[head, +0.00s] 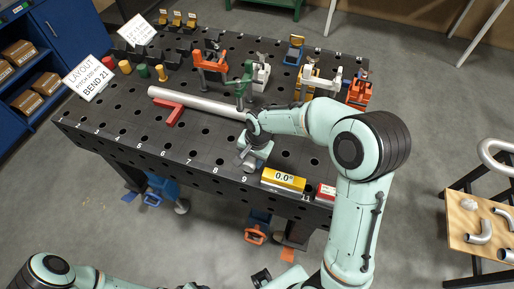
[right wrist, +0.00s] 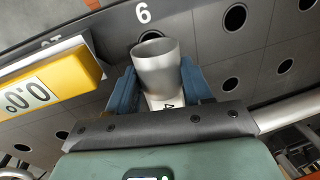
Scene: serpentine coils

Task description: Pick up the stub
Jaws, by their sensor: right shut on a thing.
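The stub (right wrist: 156,68) is a short grey metal tube. In the right wrist view its open end faces up in the picture, between two blue fingers. My right gripper (right wrist: 158,92) is shut on it. In the head view my right gripper (head: 249,162) is low over the front part of the black table, left of the yellow level; the stub is hard to make out there. I cannot tell whether the stub still touches the table. A pale patch with a dark mark shows just below the stub in the wrist view. My left gripper is out of view.
The perforated black table (head: 190,172) carries a long pipe (head: 195,102) resting on a red support (head: 172,117), close behind my right gripper. A yellow digital level (head: 283,180) sits near the front edge. Clamps (head: 210,62) stand behind. The table's front left is clear.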

